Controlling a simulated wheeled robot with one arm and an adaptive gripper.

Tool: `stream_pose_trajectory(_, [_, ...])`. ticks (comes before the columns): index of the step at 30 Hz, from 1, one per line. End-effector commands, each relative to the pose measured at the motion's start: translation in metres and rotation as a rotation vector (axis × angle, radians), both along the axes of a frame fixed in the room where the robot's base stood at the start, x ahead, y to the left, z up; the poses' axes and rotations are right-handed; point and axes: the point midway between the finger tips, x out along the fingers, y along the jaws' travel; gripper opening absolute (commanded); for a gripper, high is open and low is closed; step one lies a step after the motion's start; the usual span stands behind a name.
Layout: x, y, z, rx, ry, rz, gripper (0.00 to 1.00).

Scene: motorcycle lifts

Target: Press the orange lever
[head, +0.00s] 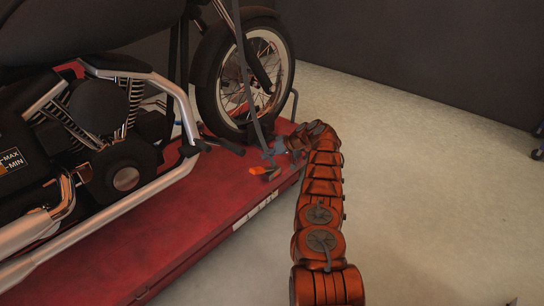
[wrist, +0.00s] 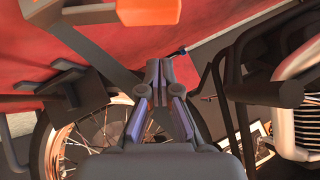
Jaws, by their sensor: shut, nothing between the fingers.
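The orange lever (head: 258,171) sits on the red lift platform (head: 225,190), near its right edge by the motorcycle's front wheel. In the wrist view an orange block (wrist: 148,11), probably the lever, shows at the top edge and is cut off by the frame. My gripper (head: 268,153) is just behind the lever in the head view, over the platform. In the wrist view its fingers (wrist: 160,66) are together and empty, below the orange block in the picture and apart from it. I cannot tell its height over the lever.
The motorcycle (head: 100,108) stands on the platform at left. Its front wheel (head: 262,75) is close behind my gripper, with a grey strap (head: 243,70) hanging beside it.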

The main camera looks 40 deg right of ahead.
Motion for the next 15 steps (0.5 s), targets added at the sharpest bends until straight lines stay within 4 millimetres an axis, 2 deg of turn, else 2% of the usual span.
stream_pose_trajectory(7, [0.010, 0.008, -0.011, -0.002, -0.002, 0.001, 0.00])
stream_pose_trajectory(15, [0.012, 0.011, -0.020, -0.001, 0.001, 0.000, 0.00])
